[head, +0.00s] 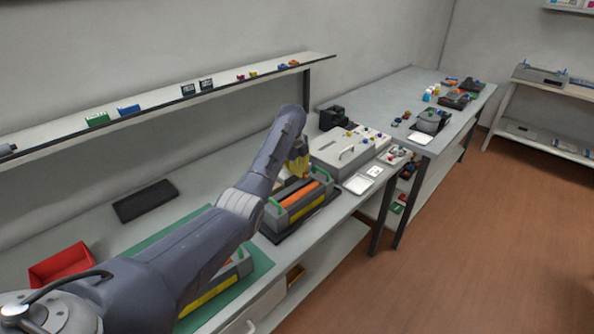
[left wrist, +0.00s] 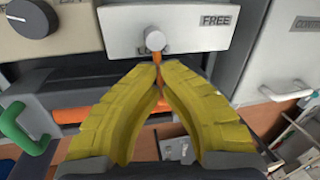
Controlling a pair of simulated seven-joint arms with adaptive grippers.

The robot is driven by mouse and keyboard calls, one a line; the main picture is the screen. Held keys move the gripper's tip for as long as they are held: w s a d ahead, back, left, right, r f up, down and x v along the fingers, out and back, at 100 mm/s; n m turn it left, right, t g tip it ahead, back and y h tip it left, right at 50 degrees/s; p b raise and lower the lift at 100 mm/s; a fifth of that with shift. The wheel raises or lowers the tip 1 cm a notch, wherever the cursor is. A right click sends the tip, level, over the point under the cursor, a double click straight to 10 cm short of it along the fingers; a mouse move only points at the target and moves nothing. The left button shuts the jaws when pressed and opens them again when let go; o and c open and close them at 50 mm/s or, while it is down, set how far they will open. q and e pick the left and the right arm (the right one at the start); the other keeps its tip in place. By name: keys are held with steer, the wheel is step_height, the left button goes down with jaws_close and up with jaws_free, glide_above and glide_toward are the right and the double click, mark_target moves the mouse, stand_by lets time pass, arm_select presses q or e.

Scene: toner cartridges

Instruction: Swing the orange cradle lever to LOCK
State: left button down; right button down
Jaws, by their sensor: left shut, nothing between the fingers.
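The cradle (head: 291,220) is a grey unit with an orange bar, green end handles and a yellow stripe, on the bench in the head view. In the left wrist view its white panel (left wrist: 190,38) carries the word FREE at right and a partly covered label beginning LO below a grey pivot knob (left wrist: 155,40). The orange lever (left wrist: 156,59) hangs down from this knob over that label; its lower part is hidden behind my fingers. My left gripper (left wrist: 158,70) has its yellow fingertips together at the lever, with nothing held; contact is unclear. It also shows above the cradle (head: 298,168).
A black dial (left wrist: 31,17) sits left of the panel. A green handle (left wrist: 25,130) is at lower left of the wrist view. In the head view, a large grey box (head: 340,155) stands right of the cradle, and a red bin (head: 62,264) is at left.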

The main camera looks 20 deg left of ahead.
arm_select(q)
steer(key=shift+s+f+m, duration=0.15)
steer(key=shift+s+m, duration=0.15)
steer(key=shift+m, duration=0.2)
steer(key=shift+f, duration=0.1)
steer(key=c, duration=1.7)
jaws_free()
step_height(320, 180, up, 12)
steer(key=s, duration=0.2)
steer(key=shift+a, duration=0.45)
